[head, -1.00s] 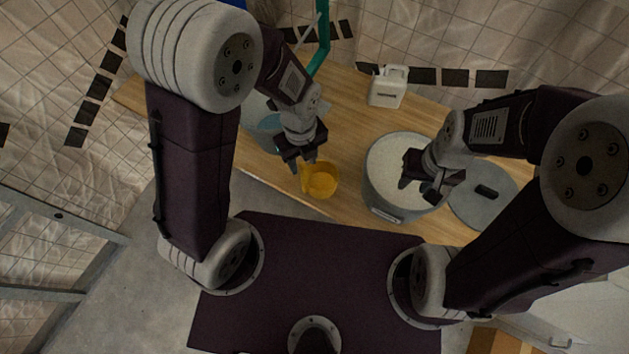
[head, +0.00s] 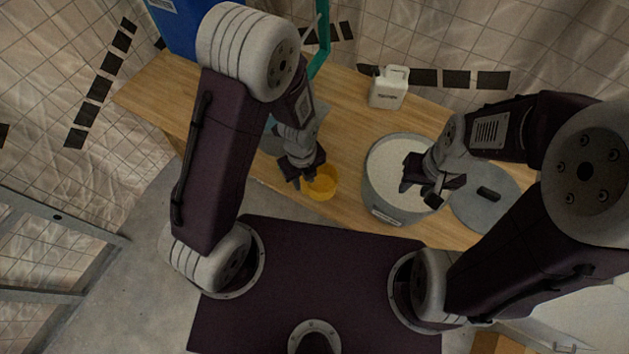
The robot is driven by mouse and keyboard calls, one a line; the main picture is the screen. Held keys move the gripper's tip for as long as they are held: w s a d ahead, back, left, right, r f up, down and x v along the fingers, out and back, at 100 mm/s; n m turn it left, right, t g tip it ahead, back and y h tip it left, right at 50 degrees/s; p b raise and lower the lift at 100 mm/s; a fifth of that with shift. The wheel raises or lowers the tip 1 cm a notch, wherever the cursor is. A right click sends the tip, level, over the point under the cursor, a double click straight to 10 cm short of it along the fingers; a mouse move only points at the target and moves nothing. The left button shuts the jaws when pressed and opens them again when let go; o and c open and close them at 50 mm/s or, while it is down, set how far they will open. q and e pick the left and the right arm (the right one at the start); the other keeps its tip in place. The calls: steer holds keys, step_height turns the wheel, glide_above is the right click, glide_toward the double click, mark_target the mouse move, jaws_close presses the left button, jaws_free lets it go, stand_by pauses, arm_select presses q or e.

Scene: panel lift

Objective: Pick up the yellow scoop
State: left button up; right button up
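The yellow scoop (head: 322,184) is a small round cup on the wooden table near its front edge, left of the grey tub. My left gripper (head: 301,182) is at the scoop's left rim and overlaps it in the view. Its fingers point down and toward me; the scoop's handle is hidden behind them, and I cannot tell whether they are closed on it. My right gripper (head: 420,194) hangs over the right part of the tub, its fingers apart with nothing between them.
The grey tub (head: 382,202) holds pale powder. A grey lid (head: 484,208) with a dark handle lies to its right. A white jug (head: 389,88) stands at the back of the wooden table (head: 345,120). A blue object (head: 185,28) is at the back left, near a teal pole (head: 321,42).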

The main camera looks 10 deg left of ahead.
arm_select(q)
jaws_close()
steer(key=shift+r, duration=0.1)
